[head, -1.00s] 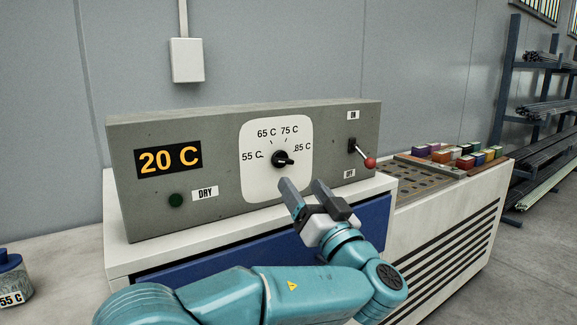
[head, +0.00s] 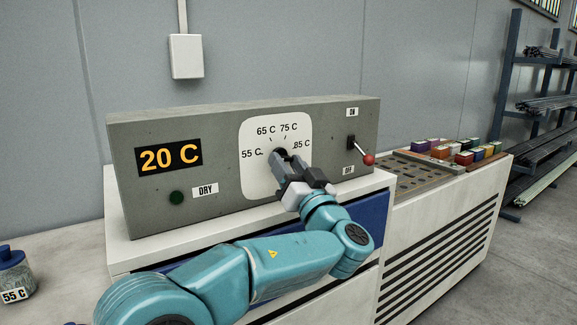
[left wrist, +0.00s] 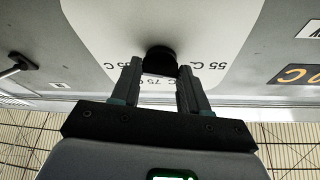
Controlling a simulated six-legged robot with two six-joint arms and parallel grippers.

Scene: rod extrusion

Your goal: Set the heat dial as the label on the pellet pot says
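The heat dial is a black knob (head: 281,153) on a white plate (head: 257,178) marked 55 C, 65 C, 75 C and 85 C. My left gripper (head: 286,160) is right in front of the knob and covers most of it, so the pointer's direction is hidden. In the left wrist view, the knob (left wrist: 160,60) sits between the fingertips (left wrist: 160,68), with a small gap showing on each side. The fingers are apart. The pellet pot (head: 13,272), with a blue lid and a label reading 55 C, stands at the left edge. My right gripper is not in view.
The grey panel (head: 225,125) has a display (head: 168,157) reading 20 C, a dark green button (head: 177,198) beside a DRY label, and a red-tipped lever (head: 367,158) right of the dial. Several coloured blocks (head: 465,157) stand on the bench at the right.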

